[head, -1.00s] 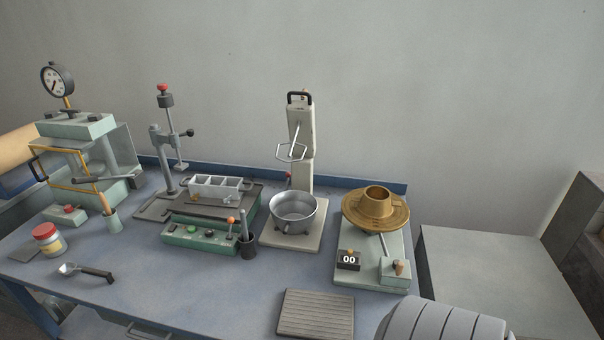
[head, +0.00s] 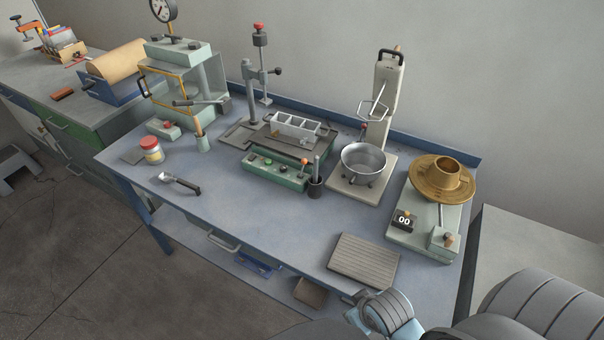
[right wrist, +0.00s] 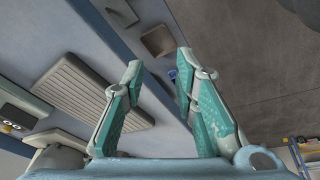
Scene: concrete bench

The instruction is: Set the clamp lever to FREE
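No lever marked FREE is readable in the head view. Small levers that show are an orange-knobbed lever (head: 304,163) on the green control box (head: 272,172) and a red-knobbed one (head: 364,128) beside the mixer stand (head: 384,95). I cannot tell which is the clamp lever. My right gripper (head: 372,308) is at the bottom of the head view, in front of the bench's front edge and below the ribbed mat. In the right wrist view its teal fingers (right wrist: 160,64) are apart with nothing between them. My left gripper is not in view.
The blue bench (head: 225,212) also holds a steel bowl (head: 364,160), a brass funnel-like part (head: 442,177) on a scale (head: 425,218), a ribbed mat (head: 364,262), a press (head: 180,85), a red-lidded jar (head: 151,150) and a scoop (head: 180,183). The front middle of the bench is clear.

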